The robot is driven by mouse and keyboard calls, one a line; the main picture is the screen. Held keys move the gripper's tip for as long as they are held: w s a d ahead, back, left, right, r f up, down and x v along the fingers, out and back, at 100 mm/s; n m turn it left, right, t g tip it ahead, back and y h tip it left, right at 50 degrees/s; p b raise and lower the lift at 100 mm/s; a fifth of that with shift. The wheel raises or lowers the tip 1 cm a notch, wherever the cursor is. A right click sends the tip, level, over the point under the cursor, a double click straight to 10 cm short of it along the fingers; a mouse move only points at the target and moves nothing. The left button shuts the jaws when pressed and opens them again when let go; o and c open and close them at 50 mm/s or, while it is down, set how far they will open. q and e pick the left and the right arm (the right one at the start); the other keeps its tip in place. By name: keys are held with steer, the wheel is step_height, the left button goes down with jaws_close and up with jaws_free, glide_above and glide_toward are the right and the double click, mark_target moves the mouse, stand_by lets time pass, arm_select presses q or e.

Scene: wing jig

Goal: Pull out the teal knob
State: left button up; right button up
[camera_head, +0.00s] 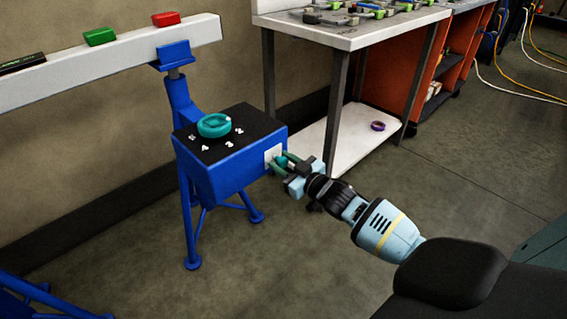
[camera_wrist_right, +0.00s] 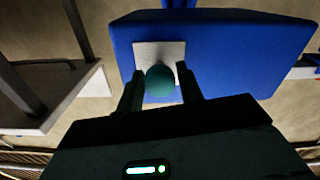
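The teal knob (camera_wrist_right: 160,83) is round and sits on a pale square plate (camera_wrist_right: 152,52) on the side of a blue box (camera_head: 225,173). In the head view the knob (camera_head: 283,161) is partly hidden by my right gripper. My right gripper (camera_wrist_right: 160,88) points at the plate, with one finger on each side of the knob. A small gap shows between the knob and each finger, so it looks open. My left gripper is not in view.
The box stands on blue legs and has a teal ring dial (camera_head: 214,125) on its black top. A white beam (camera_head: 120,55) with a green and a red block runs above it. A metal-legged table (camera_head: 345,38) stands behind to the right. Floor in front is clear.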

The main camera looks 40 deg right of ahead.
mark_target(284, 165)
jaws_close()
steer(key=shift+s+r+p, duration=0.15)
steer(key=shift+s+p, duration=0.85)
steer(key=shift+s, duration=0.2)
steer(key=shift+s+d, duration=0.1)
steer(key=shift+s, duration=0.25)
steer(key=shift+p, duration=0.3)
steer(key=shift+f, duration=0.25)
steer(key=shift+o, duration=0.3)
jaws_free()
steer(key=shift+s, duration=0.1)
steer(key=o, duration=0.3)
steer(key=shift+s+r, duration=0.1)
steer(key=shift+s, duration=0.05)
steer(key=shift+o, duration=0.2)
